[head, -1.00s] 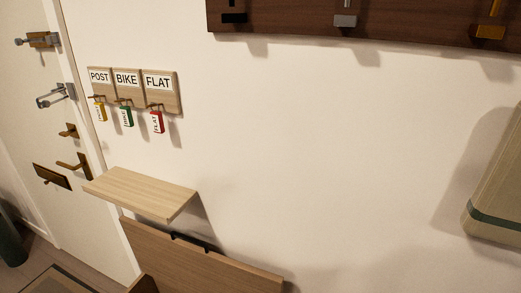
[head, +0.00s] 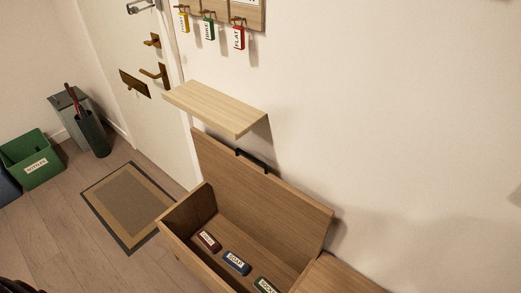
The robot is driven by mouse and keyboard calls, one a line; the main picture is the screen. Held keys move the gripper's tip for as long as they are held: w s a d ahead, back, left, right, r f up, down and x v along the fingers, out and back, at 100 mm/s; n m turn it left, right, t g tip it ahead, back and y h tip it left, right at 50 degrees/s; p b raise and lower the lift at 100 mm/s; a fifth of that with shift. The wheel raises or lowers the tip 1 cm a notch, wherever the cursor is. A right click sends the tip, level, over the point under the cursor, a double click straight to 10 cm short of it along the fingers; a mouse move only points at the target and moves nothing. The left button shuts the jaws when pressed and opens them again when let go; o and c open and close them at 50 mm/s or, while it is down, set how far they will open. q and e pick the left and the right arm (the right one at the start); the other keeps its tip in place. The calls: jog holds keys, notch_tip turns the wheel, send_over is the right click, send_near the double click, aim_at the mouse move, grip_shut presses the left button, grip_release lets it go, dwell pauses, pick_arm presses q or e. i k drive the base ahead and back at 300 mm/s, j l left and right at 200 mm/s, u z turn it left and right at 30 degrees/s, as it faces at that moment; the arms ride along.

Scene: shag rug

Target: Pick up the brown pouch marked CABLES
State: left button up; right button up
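An open wooden bench box (head: 185,213) with its lid (head: 265,190) raised stands against the wall at the lower middle of the head view. Several small labelled items lie in a row inside it. The nearest to the left is a dark reddish-brown one (head: 208,241), whose label is too small to read surely. Beside it lie a blue one (head: 237,263) and a green one (head: 265,286), which the lower edge of the picture partly cuts off. I cannot tell for sure which, if any, is the brown CABLES pouch. Neither of my grippers is in view.
A wooden shelf (head: 217,107) juts from the wall above the box. Tagged keys, including a red tag (head: 239,38), hang higher up. A doormat (head: 131,207) lies before the door. A green bin (head: 33,159) stands at far left. The floor between is clear.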

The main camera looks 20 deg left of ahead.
aim_at(204, 237)
jog(key=k+u, duration=0.2)
jog(key=u, duration=0.15)
jog(key=k+j+u, duration=0.1)
jog(key=k+u, duration=0.15)
jog(key=u, duration=0.15)
